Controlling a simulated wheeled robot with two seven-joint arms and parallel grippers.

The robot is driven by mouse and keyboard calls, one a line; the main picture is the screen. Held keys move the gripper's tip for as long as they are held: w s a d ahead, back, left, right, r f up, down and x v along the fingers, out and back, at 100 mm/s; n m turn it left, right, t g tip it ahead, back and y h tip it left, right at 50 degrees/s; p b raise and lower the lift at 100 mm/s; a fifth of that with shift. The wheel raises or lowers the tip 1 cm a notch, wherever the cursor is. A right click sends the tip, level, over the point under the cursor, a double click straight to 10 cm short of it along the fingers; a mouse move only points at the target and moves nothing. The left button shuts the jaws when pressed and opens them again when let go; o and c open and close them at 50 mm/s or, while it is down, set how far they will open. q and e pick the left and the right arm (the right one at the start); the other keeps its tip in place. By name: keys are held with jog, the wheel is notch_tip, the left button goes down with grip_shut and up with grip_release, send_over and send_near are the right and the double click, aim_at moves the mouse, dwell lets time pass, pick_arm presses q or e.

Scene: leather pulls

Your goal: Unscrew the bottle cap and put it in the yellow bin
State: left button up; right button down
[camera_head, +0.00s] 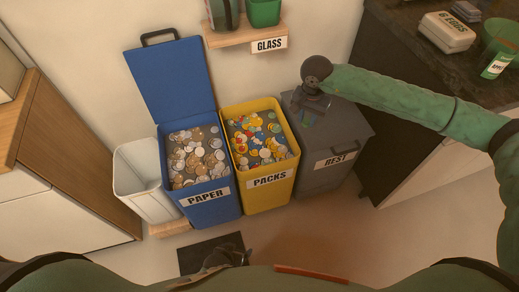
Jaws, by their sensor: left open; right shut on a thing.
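The yellow bin (268,196), labelled PACKS, stands open in the middle, filled with many small round, coloured pieces. My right gripper (309,112) is over the grey bin labelled REST, just right of the yellow bin. It is shut on a small greenish thing (306,121), mostly hidden by the gripper; I cannot tell whether it is the bottle or its cap.
The blue PAPER bin (212,207), lid raised, stands left of the yellow bin. The grey REST bin (325,178) stands right. A white bin (143,190) is far left. A GLASS shelf (235,37) hangs above. A dark counter (405,35) holds several items. Floor in front is mostly clear.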

notch_tip(320, 180, down, 12)
jog(key=s+a+m+b, duration=0.2)
jog(key=m+b, duration=0.1)
jog(key=b, duration=0.3)
send_over(269, 151)
jog(key=f, duration=0.7)
jog(key=shift+s+d, duration=0.25)
jog(key=shift+d, duration=0.15)
jog(key=shift+w+a+f, duration=0.25)
jog(key=shift+a, duration=0.1)
jog(key=shift+f+p, duration=0.35)
jog(key=shift+f, duration=1.65)
pick_arm(q)
jog(key=d, duration=0.1)
jog(key=d+t, duration=0.1)
jog(key=w+d, duration=0.1)
jog(key=shift+w+d+f+t+h, duration=0.1)
jog(key=shift+d+f+t+h, duration=0.2)
jog(key=shift+f+h, duration=0.1)
jog(key=shift+f+b, duration=0.2)
jog(key=shift+b, duration=0.1)
pick_arm(e)
jog(key=shift+f, duration=0.25)
jog(key=c, duration=1.2)
grip_release()
jog(key=shift+o, duration=0.2)
